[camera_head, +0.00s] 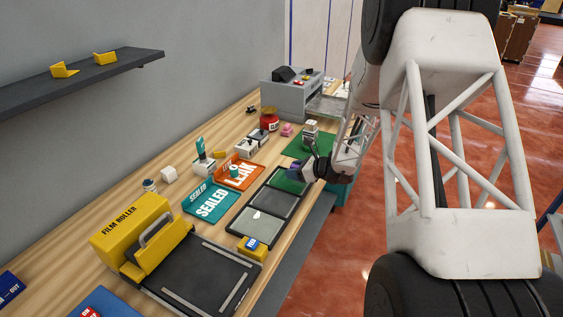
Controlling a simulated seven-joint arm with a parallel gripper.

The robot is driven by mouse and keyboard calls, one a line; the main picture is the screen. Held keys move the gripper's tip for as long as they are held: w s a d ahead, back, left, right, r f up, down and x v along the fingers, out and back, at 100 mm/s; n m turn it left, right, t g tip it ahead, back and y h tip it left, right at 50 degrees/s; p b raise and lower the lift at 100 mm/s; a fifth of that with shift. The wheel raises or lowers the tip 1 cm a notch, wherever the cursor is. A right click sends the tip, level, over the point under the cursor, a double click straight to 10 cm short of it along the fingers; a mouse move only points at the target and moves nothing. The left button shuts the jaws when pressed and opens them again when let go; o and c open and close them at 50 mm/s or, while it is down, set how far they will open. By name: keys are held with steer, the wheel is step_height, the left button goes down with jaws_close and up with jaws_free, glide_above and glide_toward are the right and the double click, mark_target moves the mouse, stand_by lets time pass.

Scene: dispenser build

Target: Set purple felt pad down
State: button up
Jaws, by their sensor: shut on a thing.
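My gripper (300,170) reaches in from the right and is shut on the purple felt pad (292,170), which shows as a small dark purple shape at the fingertips. The pad is above or at the far end of a dark three-section tray (246,207) near the table's front edge. The tray's sections are green at the far end, dark grey in the middle and light grey at the near end. I cannot tell whether the pad touches the green section.
A teal SEALED tray (205,207) and an orange LEAN tray (233,184) lie left of the dark tray. A yellow film roller (133,228) stands in front. A green mat (297,149), red jar (269,123) and grey machine (290,99) are behind.

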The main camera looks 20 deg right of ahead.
steer(key=w+a, duration=0.2)
steer(key=w, duration=0.1)
steer(key=shift+w+a+r, duration=0.1)
steer(key=shift+w+a, duration=0.2)
steer(key=shift+w, duration=0.1)
glide_above(278, 158)
steer(key=shift+a+f, duration=0.15)
steer(key=shift+f, duration=0.6)
steer(key=shift+f, duration=0.1)
steer(key=shift+f, duration=1.65)
steer(key=shift+f, duration=0.1)
steer(key=o, duration=0.9)
